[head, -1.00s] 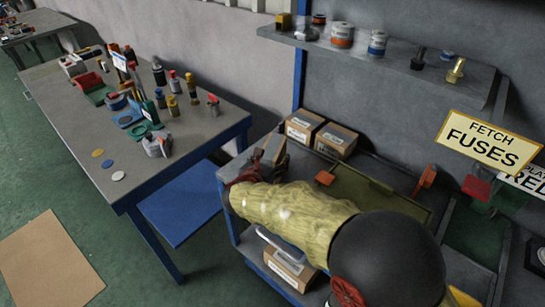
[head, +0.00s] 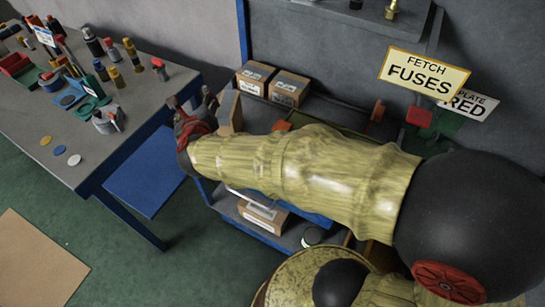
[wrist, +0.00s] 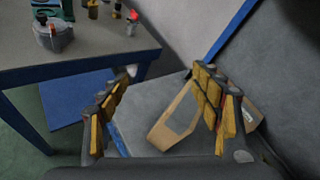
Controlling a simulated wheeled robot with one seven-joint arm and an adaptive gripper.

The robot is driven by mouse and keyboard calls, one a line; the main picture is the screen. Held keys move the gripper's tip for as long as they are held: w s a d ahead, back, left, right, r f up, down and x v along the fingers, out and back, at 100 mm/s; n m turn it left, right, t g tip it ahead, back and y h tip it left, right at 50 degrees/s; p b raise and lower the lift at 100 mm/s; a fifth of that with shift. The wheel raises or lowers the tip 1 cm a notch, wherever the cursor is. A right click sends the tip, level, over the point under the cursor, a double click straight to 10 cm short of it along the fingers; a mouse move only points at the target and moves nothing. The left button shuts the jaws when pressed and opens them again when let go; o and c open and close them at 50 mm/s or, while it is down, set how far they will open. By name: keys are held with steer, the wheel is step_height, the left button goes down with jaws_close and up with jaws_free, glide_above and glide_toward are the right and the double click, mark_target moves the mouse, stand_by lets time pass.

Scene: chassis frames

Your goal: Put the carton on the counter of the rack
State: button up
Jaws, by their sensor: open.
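My gripper (head: 197,103) is open at the left end of the rack, its fingers apart; they also show in the wrist view (wrist: 160,82). A tan carton (head: 237,112) stands upright just right of the fingers in the head view. In the wrist view a tan and grey carton (wrist: 162,137) appears on the grey counter (wrist: 140,112), partly behind the right finger. I cannot tell whether finger and carton touch. My arm hides much of the rack's counter in the head view.
Two labelled cartons (head: 255,77) (head: 290,88) stand at the counter's back. Another carton (head: 262,214) is on the lower shelf. A workbench (head: 60,130) with bottles and tools stands left. An upper shelf (head: 365,15) and a fuses sign (head: 424,73) are at right.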

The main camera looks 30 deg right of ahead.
steer(key=s+a+r+n+g+y, duration=0.2)
steer(key=s+r+n+y, duration=0.55)
steer(key=n, duration=1.05)
steer(key=s+d+f+n+g+h, duration=0.2)
steer(key=s+d+n, duration=0.4)
steer(key=s, duration=0.5)
steer(key=s+d+f+n+g+h, duration=0.3)
steer(key=s+d+n, duration=0.3)
steer(key=s+n, duration=0.3)
steer(key=shift+s+d+f+g, duration=0.3)
steer(key=shift+s+g, duration=0.2)
steer(key=shift+s, duration=0.7)
steer(key=shift+r, duration=0.1)
steer(key=shift+c, duration=0.2)
